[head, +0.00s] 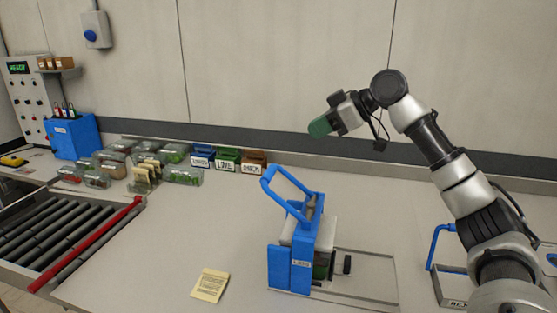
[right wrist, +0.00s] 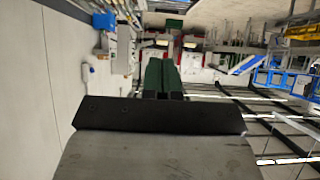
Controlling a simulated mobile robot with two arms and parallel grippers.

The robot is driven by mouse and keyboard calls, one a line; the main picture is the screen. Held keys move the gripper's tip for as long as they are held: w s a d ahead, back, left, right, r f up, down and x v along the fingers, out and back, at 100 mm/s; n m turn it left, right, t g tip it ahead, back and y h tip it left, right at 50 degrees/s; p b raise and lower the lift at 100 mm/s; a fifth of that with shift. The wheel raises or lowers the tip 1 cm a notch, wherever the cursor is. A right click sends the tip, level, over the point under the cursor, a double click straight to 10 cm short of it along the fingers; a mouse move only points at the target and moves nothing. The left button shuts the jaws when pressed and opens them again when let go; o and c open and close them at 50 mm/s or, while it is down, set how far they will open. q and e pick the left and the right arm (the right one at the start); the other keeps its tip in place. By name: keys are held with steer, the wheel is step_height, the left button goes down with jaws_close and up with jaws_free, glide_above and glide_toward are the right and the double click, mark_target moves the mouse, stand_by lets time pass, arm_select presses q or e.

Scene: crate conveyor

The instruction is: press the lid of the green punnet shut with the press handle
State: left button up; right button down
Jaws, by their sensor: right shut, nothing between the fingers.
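The blue lid press (head: 279,268) stands on the worktop, right of the middle in the head view. Its blue looped press handle (head: 268,180) is tilted up toward the back left. A green punnet (head: 321,268) shows only partly inside the press, under a pale block; its lid is hidden, so I cannot tell whether it is shut. My right gripper (head: 320,127) is in the air above and to the right of the handle, apart from it. Its green fingers are shut and empty, and also show in the right wrist view (right wrist: 162,76). My left gripper is not in view.
Several filled clear punnets (head: 183,176) stand at the back left, beside small labelled bins (head: 228,159). A roller conveyor (head: 65,225) with a red rail is at the left. A yellow note (head: 210,285) lies in front. The worktop between conveyor and press is mostly clear.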

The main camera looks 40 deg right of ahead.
steer(key=s+f+p+x, duration=0.1)
steer(key=f+p+x, duration=0.1)
steer(key=x, duration=1)
steer(key=shift+f+p, duration=0.35)
steer(key=shift+p, duration=0.5)
steer(key=shift+d, duration=0.1)
steer(key=shift+w, duration=0.1)
